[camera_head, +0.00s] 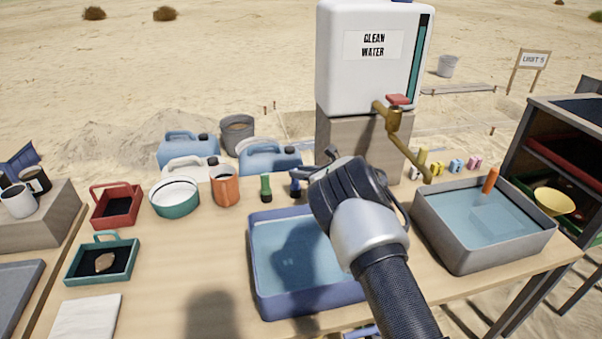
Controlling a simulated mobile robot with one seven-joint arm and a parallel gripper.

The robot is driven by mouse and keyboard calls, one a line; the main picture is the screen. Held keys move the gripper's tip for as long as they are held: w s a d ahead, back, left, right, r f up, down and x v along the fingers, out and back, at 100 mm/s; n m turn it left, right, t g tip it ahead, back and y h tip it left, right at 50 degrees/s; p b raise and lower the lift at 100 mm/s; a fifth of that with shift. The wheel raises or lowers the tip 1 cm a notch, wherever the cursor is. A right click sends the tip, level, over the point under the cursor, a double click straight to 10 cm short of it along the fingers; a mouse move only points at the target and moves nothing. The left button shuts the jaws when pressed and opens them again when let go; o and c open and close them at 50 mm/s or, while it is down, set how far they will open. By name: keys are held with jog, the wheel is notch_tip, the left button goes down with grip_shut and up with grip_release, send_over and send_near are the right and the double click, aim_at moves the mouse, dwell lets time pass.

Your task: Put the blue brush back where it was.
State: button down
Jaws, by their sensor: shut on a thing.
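The blue brush (296,187) is upright at the back of the wooden table, just right of a green brush (265,187). My gripper (308,173) is at its top, shut on it. My wrist and forearm come in from the lower right and hide the space right of the brush. I cannot tell whether the brush's lower end touches the table. An orange brush (490,181) stands in the grey basin (487,257) at the right.
A blue basin (310,304) of water lies under my arm. An orange mug (225,189), teal-and-white bowl (174,197) and red tray (116,205) stand left. The clean-water tank (365,75) and its brass tap (392,120) are behind. Bare table (185,265) shows left of the blue basin.

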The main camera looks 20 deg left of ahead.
jog(key=c, duration=1.5)
grip_release()
jog(key=shift+c, duration=0.2)
jog(key=p+v, duration=0.2)
jog(key=v, duration=1)
jog(key=shift+r, duration=0.15)
